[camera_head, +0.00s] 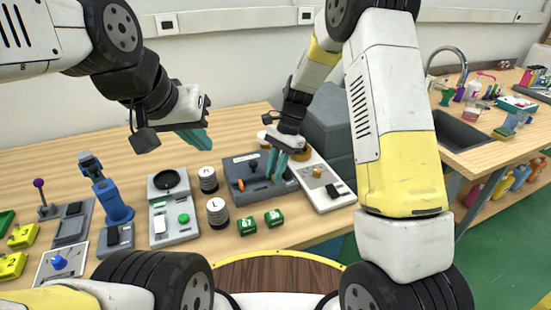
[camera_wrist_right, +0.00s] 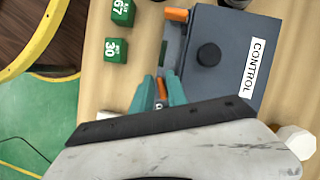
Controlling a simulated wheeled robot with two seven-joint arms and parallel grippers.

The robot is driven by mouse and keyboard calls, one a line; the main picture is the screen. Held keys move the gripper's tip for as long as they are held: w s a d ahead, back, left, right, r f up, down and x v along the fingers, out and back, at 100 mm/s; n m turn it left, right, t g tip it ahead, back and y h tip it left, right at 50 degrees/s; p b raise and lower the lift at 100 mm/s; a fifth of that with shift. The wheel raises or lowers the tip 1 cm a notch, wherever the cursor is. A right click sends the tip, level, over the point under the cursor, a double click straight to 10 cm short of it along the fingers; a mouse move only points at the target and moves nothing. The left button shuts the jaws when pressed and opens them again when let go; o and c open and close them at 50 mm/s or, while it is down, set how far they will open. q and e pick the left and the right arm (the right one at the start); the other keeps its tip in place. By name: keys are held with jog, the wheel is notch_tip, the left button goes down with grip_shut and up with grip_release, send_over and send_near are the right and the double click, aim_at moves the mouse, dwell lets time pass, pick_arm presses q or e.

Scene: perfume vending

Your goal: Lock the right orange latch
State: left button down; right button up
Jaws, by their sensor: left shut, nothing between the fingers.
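The dark grey control box (camera_head: 240,163) stands on the table, with a black knob (camera_wrist_right: 208,55) and a "CONTROL" label. Its left orange latch (camera_head: 240,185) shows in the head view; an orange latch also shows at the top of the right wrist view (camera_wrist_right: 176,14). The right orange latch (camera_wrist_right: 161,88) is between the teal fingertips of my right gripper (camera_wrist_right: 161,94), which close in on both sides of it. In the head view my right gripper (camera_head: 276,165) reaches down over the box's right side and hides that latch. My left gripper (camera_head: 198,141) is shut and empty above the table.
Two green cubes (camera_head: 248,226) (camera_head: 273,217) stand in front of the box. Two black-and-white round weights (camera_head: 217,213) (camera_head: 208,180) are left of it. A white panel (camera_head: 323,180) is close on the right, and a grey panel with a green button (camera_head: 171,225) is farther left.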

grip_shut()
jog(key=shift+n, duration=0.4)
jog(key=n+h, duration=0.1)
jog(key=n, duration=0.2)
jog(key=n+g+h, duration=0.1)
jog(key=n, duration=0.1)
jog(key=shift+d+n, duration=0.1)
jog(key=shift+n, duration=0.3)
jog(key=n+h, duration=0.1)
jog(key=n, duration=0.2)
jog(key=shift+d+r+h, duration=0.1)
jog(key=shift+h, duration=0.2)
jog(key=shift+n+h, duration=0.6)
jog(key=shift+n, duration=1.3)
jog(key=shift+d, duration=0.1)
grip_release()
